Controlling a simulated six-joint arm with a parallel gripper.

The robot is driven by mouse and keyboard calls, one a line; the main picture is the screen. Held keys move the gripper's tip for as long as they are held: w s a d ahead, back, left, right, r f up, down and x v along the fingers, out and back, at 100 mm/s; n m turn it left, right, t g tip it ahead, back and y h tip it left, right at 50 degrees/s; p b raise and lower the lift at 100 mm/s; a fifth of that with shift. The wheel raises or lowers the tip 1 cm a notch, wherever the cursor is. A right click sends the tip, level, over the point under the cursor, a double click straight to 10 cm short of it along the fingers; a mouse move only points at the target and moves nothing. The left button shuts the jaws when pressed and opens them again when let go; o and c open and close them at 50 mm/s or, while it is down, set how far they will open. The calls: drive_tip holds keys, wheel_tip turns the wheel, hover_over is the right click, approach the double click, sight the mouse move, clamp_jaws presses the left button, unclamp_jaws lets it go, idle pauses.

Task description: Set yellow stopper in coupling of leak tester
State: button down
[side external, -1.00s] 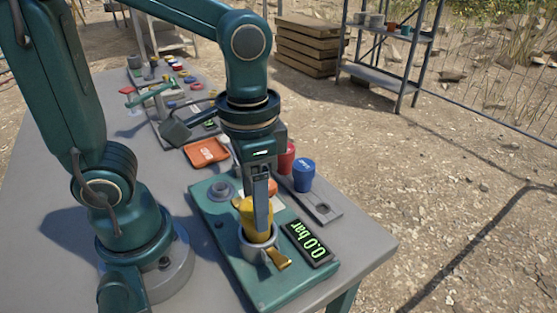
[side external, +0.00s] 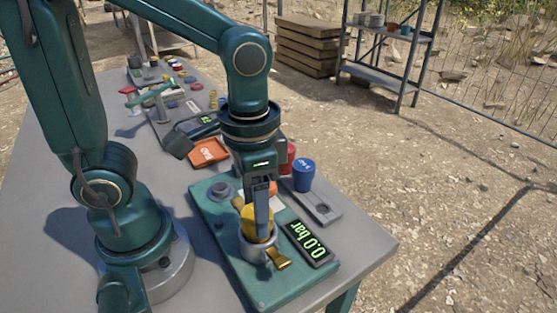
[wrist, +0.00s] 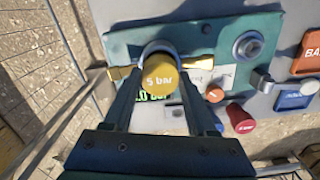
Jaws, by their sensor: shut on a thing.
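The yellow stopper (side external: 258,222), marked "5 bar" on its top (wrist: 160,76), stands upright at the coupling (side external: 256,249). Its lower end is inside the grey ring of the coupling; how deep it sits is hidden. My gripper (side external: 262,228) points down with its fingers shut on the stopper from both sides, as the wrist view also shows (wrist: 160,84). The coupling is on the teal leak tester (side external: 213,245) and has brass levers (side external: 279,261) standing out at its sides. The display (side external: 308,243) reads 0.0 bar.
A blue stopper (side external: 304,175) and a red stopper (side external: 288,157) stand in a grey rack (side external: 322,209) behind the tester. A round grey fitting (side external: 221,191) is on the tester's far end. An orange tray (side external: 208,151) lies beyond.

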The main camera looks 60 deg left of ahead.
drive_tip(key=shift+f, duration=0.35)
unclamp_jaws()
drive_tip(key=shift+r, duration=3.8)
drive_tip(key=shift+a+r, duration=0.3)
drive_tip(key=shift+s+a+f+n+t, duration=0.1)
drive_tip(key=shift+a+f+n+t, duration=0.2)
drive_tip(key=shift+a+n+t, duration=0.45)
drive_tip(key=shift+s+a+f+n+t, duration=0.15)
drive_tip(key=shift+a+f+t, duration=0.3)
drive_tip(key=shift+t, duration=0.65)
drive_tip(key=shift+s+a+f+n+t, duration=0.15)
drive_tip(key=shift+a+n+t, duration=0.25)
drive_tip(key=shift+a+t, duration=0.45)
